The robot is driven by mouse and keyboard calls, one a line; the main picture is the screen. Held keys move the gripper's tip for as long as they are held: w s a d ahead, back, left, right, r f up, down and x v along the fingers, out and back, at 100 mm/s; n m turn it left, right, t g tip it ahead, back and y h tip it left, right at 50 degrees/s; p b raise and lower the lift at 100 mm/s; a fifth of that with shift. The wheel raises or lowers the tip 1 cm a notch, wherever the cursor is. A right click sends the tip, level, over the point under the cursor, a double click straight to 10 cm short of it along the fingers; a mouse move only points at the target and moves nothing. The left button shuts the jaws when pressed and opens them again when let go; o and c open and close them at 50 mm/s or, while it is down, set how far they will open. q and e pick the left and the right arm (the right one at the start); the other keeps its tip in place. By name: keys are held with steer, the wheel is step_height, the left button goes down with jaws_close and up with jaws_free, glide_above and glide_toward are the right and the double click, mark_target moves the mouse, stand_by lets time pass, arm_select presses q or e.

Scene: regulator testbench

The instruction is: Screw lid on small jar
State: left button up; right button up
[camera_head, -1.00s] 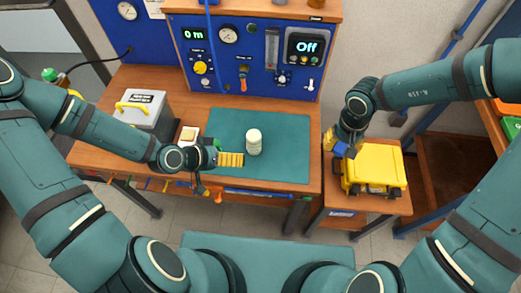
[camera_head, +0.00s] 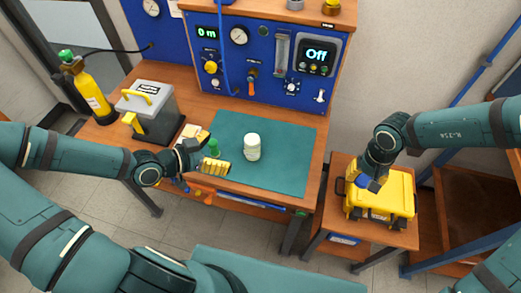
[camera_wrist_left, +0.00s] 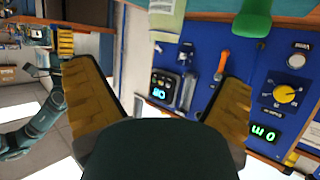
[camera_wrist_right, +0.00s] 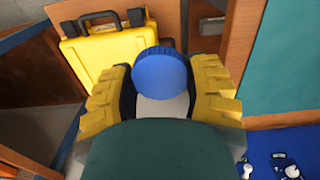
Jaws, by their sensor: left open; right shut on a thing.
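The small cream-white jar (camera_head: 252,147) stands upright on the green mat (camera_head: 290,175); its pale label shows in the left wrist view (camera_wrist_left: 166,22). A blue round lid (camera_wrist_right: 162,73) is between the fingers of my right gripper (camera_head: 372,178); a pale part shows below it, and I cannot tell whether it belongs to it. The right gripper is over the yellow case, far right of the jar. My left gripper (camera_head: 214,167) is open and empty, left of the jar and apart from it. A small green object (camera_head: 213,147) stands just beyond its fingers.
The yellow case (camera_head: 385,202) sits on a side table. A blue test panel (camera_head: 270,70) rises behind the mat. A grey box (camera_head: 148,108) with yellow handles and a yellow cylinder (camera_head: 88,90) stand at the left. The mat right of the jar is clear.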

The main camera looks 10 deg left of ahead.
mark_target(246, 143)
arm_select(q)
steer(key=shift+a, duration=0.1)
steer(key=b+x, duration=0.3)
steer(key=x, duration=0.3)
steer(key=shift+f, duration=0.1)
arm_select(e)
step_height(246, 143, down, 3)
steer(key=shift+f, duration=0.15)
arm_select(q)
steer(key=shift+w+d+f, duration=0.1)
steer(key=shift+w+d, duration=0.15)
steer(key=shift+w, duration=0.1)
arm_select(e)
steer(key=shift+f, duration=0.1)
arm_select(q)
steer(key=b+x, duration=0.2)
steer(key=x, duration=0.2)
steer(key=shift+w+a+f, duration=0.1)
steer(key=shift+w, duration=0.2)
steer(key=shift+w+d+f, duration=0.1)
steer(key=shift+w+d, duration=0.15)
steer(key=shift+w, duration=0.05)
arm_select(e)
steer(key=shift+f, duration=0.95)
